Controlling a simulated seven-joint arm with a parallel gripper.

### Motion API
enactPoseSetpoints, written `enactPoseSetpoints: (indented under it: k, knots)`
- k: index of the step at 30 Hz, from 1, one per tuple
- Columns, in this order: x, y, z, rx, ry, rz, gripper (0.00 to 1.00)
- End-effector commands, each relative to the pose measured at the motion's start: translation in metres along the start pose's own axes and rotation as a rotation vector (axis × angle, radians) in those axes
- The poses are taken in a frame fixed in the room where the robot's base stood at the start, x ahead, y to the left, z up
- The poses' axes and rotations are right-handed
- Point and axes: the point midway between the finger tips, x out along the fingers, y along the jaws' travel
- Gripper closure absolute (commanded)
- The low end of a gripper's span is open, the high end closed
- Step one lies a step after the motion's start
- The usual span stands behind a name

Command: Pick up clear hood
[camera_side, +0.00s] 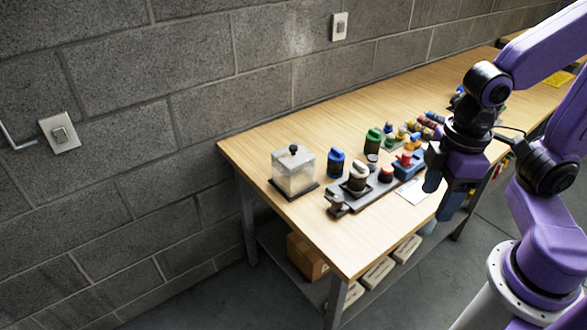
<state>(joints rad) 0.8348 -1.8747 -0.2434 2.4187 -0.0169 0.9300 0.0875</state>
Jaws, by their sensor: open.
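The clear hood (294,171) is a see-through box with a dark knob on top. It stands upright on a dark base near the left end of the wooden table (262,148). My gripper (441,204) hangs at the table's front edge, well to the right of the hood. It points down, is open, and I see nothing between its fingers. The inside of the hood looks hazy, and I cannot tell whether it holds anything.
Right of the hood stand a blue container (336,163), a dark jar (357,177) on a grey plate, a green container (373,140) and a blue block (408,166). Several small coloured pieces lie farther back. A grey block wall (190,60) runs behind the table.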

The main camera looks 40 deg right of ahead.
Motion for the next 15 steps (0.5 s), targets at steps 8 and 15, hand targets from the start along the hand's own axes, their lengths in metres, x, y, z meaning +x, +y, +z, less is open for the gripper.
enactPoseSetpoints:
  k: [8, 15]
  knots:
    - [-0.015, 0.053, -0.088, 0.391, 0.022, 0.053, 0.41]
    - [-0.022, 0.112, -0.153, 0.738, 0.048, 0.102, 0.41]
